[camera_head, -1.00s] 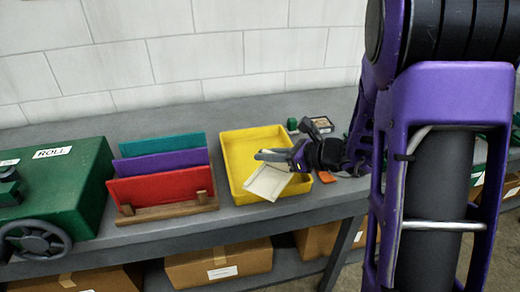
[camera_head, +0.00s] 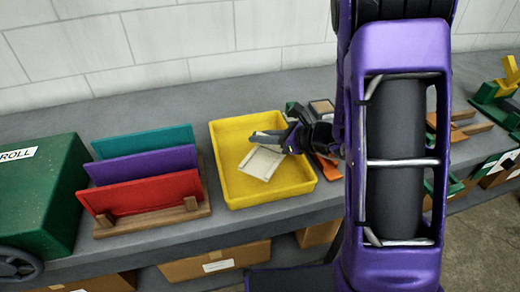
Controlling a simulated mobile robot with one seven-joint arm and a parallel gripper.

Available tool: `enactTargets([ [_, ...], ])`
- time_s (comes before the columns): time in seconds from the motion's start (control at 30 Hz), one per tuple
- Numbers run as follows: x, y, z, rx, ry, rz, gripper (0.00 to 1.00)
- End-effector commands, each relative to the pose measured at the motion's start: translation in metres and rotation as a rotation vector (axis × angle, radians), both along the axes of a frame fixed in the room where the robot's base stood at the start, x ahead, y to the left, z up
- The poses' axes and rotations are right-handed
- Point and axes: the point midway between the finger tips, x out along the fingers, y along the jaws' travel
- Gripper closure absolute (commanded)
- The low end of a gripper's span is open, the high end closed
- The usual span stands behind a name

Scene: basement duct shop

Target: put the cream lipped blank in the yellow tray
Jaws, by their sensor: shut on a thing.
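The cream lipped blank (camera_head: 260,163) is a flat, pale square piece with a raised lip. It is inside the outline of the yellow tray (camera_head: 228,188), tilted; I cannot tell whether it touches the tray floor. My gripper (camera_head: 268,142) reaches over the tray's right side from the right and is shut on the blank's upper edge. The fingers hide part of that edge. The tray stands on the grey bench and holds nothing else that I can see.
Left of the tray is a wooden rack (camera_head: 150,220) with red, purple and teal sheets. A green machine (camera_head: 38,190) stands at far left. Small items, one of them orange (camera_head: 328,167), lie right of the tray. Cardboard boxes (camera_head: 215,262) sit under the bench.

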Motion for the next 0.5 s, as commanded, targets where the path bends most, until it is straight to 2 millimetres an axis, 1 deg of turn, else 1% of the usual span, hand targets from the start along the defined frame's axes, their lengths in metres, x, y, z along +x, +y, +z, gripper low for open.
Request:
enactTargets([
  [0.2, 0.000, 0.001, -0.032, -0.001, 0.003, 0.001, 1.00],
  [0.27, 0.000, 0.000, -0.038, -0.001, 0.002, 0.000, 1.00],
  [0.33, 0.000, 0.000, -0.041, -0.002, -0.001, 0.002, 1.00],
  [0.5, 0.000, 0.000, -0.041, -0.001, -0.003, 0.001, 1.00],
])
